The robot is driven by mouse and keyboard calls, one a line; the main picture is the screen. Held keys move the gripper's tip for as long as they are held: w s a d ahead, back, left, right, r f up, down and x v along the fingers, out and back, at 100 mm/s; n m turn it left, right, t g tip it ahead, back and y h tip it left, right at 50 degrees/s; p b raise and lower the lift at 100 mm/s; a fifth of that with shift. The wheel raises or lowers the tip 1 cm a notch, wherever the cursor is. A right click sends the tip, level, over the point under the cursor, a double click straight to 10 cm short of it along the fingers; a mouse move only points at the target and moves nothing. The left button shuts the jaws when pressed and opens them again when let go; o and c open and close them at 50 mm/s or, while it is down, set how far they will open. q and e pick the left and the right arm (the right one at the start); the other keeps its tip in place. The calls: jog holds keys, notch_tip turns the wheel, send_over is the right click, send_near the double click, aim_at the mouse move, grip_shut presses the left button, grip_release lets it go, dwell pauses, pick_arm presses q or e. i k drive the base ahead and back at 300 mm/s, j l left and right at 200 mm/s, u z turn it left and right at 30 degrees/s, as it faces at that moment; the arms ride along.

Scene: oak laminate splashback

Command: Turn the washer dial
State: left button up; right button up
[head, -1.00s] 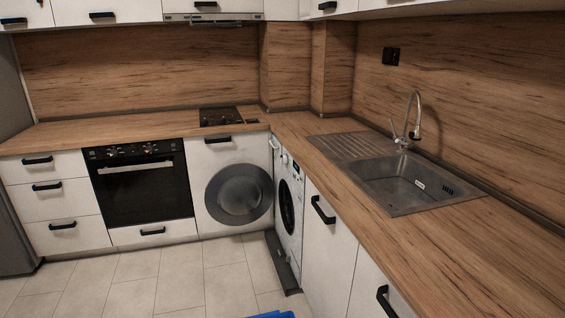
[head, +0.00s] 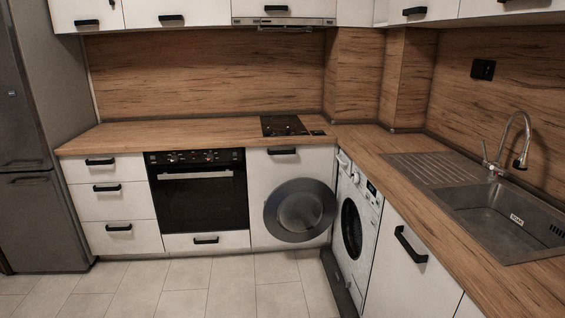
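The white washer (head: 366,240) stands under the right-hand counter near the inner corner, seen at a steep angle. Its control panel runs along its top edge, with a small dark display. The dial (head: 356,178) appears as a small round knob on that panel; which way it points is too small to tell. A dark round opening shows in the washer's front. A round grey glass door (head: 300,210) stands out in front of the cabinet left of the washer; it looks like the washer's door swung open. Neither of my grippers is in view.
A black oven (head: 198,192) and drawers line the back wall, with a grey fridge (head: 35,215) at far left. A hob (head: 284,126) and a sink (head: 505,218) are set in the wooden counter. The tiled floor (head: 190,285) in front is clear.

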aim_at(355, 178)
jog(key=i+j+u, duration=0.25)
jog(key=i, duration=0.35)
jog(key=i+j+u, duration=0.25)
jog(key=i, duration=0.35)
jog(key=i+j+u, duration=0.3)
jog(key=i, duration=0.35)
